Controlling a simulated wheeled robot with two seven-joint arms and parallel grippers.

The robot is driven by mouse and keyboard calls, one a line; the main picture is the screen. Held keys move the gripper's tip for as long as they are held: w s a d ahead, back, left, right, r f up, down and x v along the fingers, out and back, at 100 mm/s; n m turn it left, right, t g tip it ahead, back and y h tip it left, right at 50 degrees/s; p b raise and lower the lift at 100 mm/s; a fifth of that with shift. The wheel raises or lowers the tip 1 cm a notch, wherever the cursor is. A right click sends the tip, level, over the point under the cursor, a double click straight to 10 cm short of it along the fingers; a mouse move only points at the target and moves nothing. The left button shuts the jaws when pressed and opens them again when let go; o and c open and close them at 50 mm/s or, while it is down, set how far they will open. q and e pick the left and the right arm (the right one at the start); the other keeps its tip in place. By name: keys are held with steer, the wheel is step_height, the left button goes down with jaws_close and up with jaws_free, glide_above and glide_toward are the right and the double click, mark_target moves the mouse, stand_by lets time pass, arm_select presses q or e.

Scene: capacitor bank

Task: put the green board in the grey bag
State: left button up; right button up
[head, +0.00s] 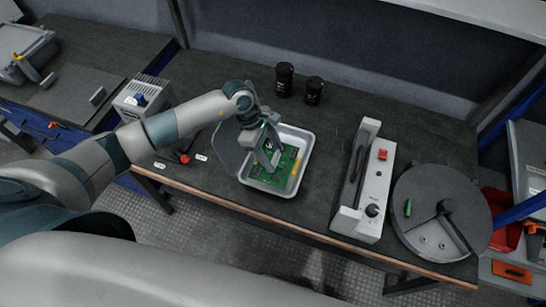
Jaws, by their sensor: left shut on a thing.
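The green board (284,175) lies in a white tray (304,143) near the middle of the bench. My left gripper (269,163) reaches down into the tray from above and is shut on the board, near its upper left part. The gripper hides part of the board, and I cannot tell whether the board is lifted off the tray floor. A dark grey, rounded flat thing (229,153) at the tray's left side, partly behind my arm, may be the grey bag; its opening cannot be made out. My right gripper is not in view.
Two black canisters (284,80) stand behind the tray. A white device with a red button (365,190) and a round grey plate (440,212) holding a small green cylinder are to the right. A box with a blue knob (143,97) is at left. The bench's back right is clear.

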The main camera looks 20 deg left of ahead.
mark_target(273, 160)
arm_select(q)
steer(key=shift+w+f, duration=0.15)
steer(key=shift+w, duration=0.1)
steer(key=shift+f+p, duration=0.95)
steer(key=shift+f, duration=1)
